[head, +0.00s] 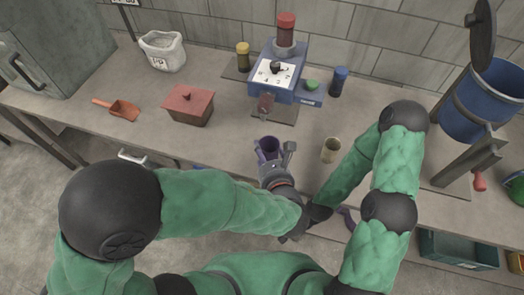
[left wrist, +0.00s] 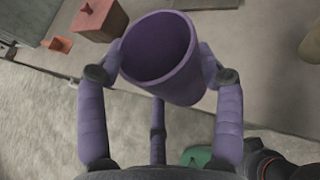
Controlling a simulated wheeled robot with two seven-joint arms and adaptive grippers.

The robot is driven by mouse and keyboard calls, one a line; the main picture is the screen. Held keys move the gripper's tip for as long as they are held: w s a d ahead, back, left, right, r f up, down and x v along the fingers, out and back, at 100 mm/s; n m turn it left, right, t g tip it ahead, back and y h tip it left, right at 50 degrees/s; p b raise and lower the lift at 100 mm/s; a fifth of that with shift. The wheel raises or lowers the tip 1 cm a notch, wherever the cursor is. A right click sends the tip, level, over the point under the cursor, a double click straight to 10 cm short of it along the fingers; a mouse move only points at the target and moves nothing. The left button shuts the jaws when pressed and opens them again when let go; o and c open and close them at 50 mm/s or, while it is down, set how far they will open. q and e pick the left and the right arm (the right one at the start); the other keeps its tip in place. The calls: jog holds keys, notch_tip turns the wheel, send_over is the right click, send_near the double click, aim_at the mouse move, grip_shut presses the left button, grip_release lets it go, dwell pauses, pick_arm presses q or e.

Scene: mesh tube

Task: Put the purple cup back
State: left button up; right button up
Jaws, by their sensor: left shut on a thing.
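The purple cup (left wrist: 168,55) is held between the purple fingers of my left gripper (left wrist: 162,68) in the left wrist view. Its open mouth faces the camera and its inside looks empty. In the head view the cup (head: 267,148) is at the front edge of the bench, at the tip of my left gripper (head: 273,160), partly covered by it. I cannot tell whether its base touches the bench. My right arm bends down beside the left one. Only a purple part of my right gripper (head: 347,218) seems to show there, and its fingers are mostly hidden.
A beige cup (head: 331,150) stands right of the purple cup. A blue bin (head: 482,105) stands at right. Bare bench lies between the box and the purple cup.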

pick_arm(q)
jog(key=shift+s+d+f, duration=0.1)
jog(key=shift+s+d, duration=0.15)
jog(key=shift+s, duration=0.1)
jog(key=shift+f, duration=0.15)
jog(key=f+b+x, duration=0.1)
jog(key=b+x, duration=0.1)
jog(key=x, duration=0.3)
jog(key=f+b+x, duration=0.1)
jog(key=x, duration=0.4)
jog(key=s+f+b+x, duration=0.1)
jog(key=b+x, duration=0.1)
jog(key=x, duration=0.3)
jog(key=shift+w+d+f+b, duration=0.1)
jog(key=shift+d+b, duration=0.2)
jog(key=shift+d, duration=0.05)
jog(key=shift+w+f, duration=0.1)
jog(key=shift+f, duration=0.1)
jog(key=shift+w+f+b, duration=0.15)
jog(key=shift+f+b, duration=0.35)
jog(key=shift+f, duration=0.35)
jog(key=shift+w+f+b, duration=0.1)
jog(key=shift+f+b, duration=0.4)
jog(key=shift+f, duration=0.35)
